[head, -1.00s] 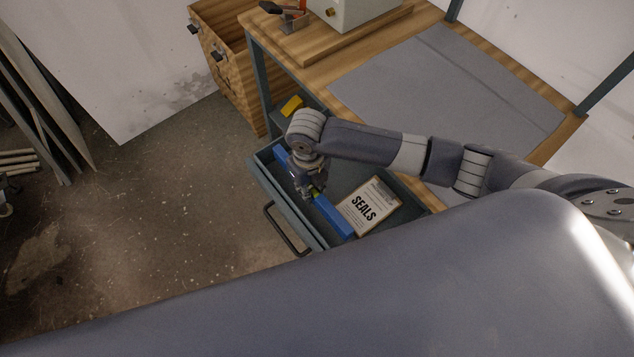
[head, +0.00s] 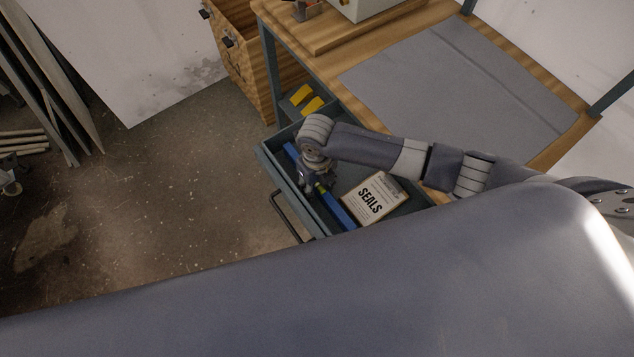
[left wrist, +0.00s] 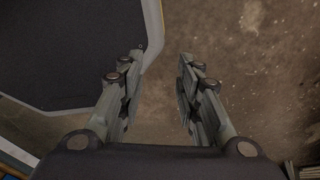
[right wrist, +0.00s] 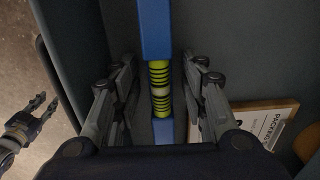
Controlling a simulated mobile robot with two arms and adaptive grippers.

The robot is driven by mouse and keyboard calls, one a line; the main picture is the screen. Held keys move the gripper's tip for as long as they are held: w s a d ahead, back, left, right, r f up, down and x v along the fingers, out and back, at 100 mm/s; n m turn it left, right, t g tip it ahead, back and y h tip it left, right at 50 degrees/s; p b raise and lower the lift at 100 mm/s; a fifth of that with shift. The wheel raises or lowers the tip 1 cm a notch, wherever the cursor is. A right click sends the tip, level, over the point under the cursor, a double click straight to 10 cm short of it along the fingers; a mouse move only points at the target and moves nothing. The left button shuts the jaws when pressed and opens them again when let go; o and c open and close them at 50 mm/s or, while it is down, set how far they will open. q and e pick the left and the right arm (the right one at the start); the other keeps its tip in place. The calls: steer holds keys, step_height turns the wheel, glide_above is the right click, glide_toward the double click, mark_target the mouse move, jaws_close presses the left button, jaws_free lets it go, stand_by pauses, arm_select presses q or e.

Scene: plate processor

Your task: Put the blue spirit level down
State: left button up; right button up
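The blue spirit level (head: 336,208) lies lengthwise in the open grey drawer (head: 271,160), along its left side. Its yellow-green middle (right wrist: 160,92) shows in the right wrist view between the fingers of my right gripper (right wrist: 160,68). A gap shows on each side of the level, so the fingers are open around it and do not grip it. In the head view my right gripper (head: 310,186) is down in the drawer over the level's middle. My left gripper (left wrist: 160,75) is open and empty above the concrete floor.
The drawer's handle (head: 283,218) sticks out at the front. Yellow pieces (head: 312,106) lie behind the drawer.

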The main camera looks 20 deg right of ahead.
mark_target(317, 183)
arm_select(q)
steer(key=shift+w, duration=0.15)
arm_select(e)
steer(key=shift+r, duration=0.55)
arm_select(q)
steer(key=shift+w, duration=0.4)
arm_select(e)
step_height(317, 183, up, 11)
steer(key=shift+r, duration=0.15)
arm_select(q)
steer(key=shift+s, duration=0.1)
